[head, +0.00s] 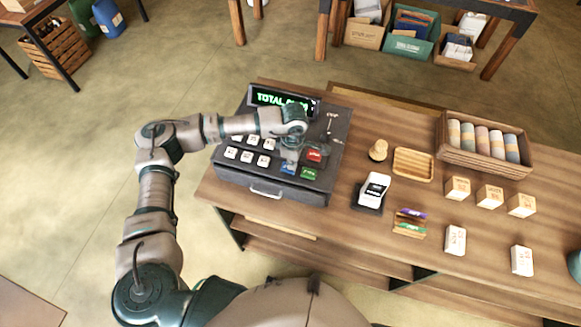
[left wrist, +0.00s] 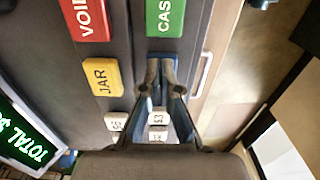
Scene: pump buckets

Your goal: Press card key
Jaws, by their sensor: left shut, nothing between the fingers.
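The dark cash register (head: 230,172) stands on the wooden counter, with rows of white keys and several coloured ones. A blue key (head: 288,170), its label unreadable, lies at the front of the keypad, beside the green key (head: 309,174) and the red key (head: 314,155). My left gripper (head: 290,160) is shut and empty, pointing down over the blue key. In the left wrist view its fingertips (left wrist: 160,62) are just below the green CASH key (left wrist: 165,18) and right of the yellow JAR key (left wrist: 102,78).
The register's display (head: 283,99) rises behind the keys. Right of the register are a white card terminal (head: 374,189), a wooden tray (head: 413,163), a crate of rolls (head: 485,160) and small boxes. Bare counter lies between them.

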